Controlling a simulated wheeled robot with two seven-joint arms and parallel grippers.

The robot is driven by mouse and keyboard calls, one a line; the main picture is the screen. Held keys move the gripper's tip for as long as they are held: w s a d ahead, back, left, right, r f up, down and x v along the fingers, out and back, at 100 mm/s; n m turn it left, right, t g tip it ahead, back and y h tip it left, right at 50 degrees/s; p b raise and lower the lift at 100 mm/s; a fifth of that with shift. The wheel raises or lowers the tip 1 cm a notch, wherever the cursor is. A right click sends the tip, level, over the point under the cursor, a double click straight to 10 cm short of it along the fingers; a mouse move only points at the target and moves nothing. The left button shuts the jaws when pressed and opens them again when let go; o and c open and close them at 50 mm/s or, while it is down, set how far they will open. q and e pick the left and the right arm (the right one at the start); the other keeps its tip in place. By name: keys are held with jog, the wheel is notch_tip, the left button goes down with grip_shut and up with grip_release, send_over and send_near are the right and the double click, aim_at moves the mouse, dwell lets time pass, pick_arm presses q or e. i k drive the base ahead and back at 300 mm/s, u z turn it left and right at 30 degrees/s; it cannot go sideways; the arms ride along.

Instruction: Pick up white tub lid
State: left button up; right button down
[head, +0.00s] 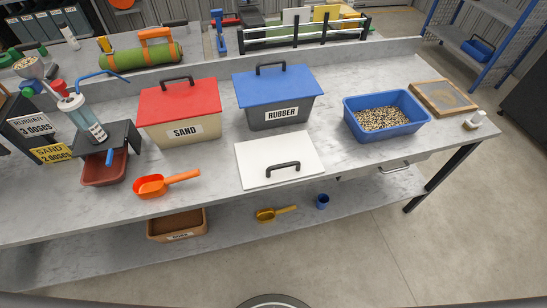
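The white tub lid (262,155) lies flat on the grey bench top (215,190), near its front edge. It is a white rectangular panel with a black bar handle (283,168) on top, towards its front right. It lies just in front of the grey tub marked RUBBER (279,115), which has its own blue lid (272,86). The beige tub marked SAND (183,130), with a red lid (177,100), stands to the left. Neither of my grippers shows in the head view.
An orange scoop (152,186) lies left of the white lid. A blue tray of mixed granules (352,124) and a wooden-framed screen (443,97) are to the right. A dispenser on a dark stand (120,135) is at the left. A lower shelf (330,220) holds several items.

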aim_at(263, 162)
jog(key=z, duration=2.75)
jog(key=i, duration=2.15)
jog(key=u, duration=3.2)
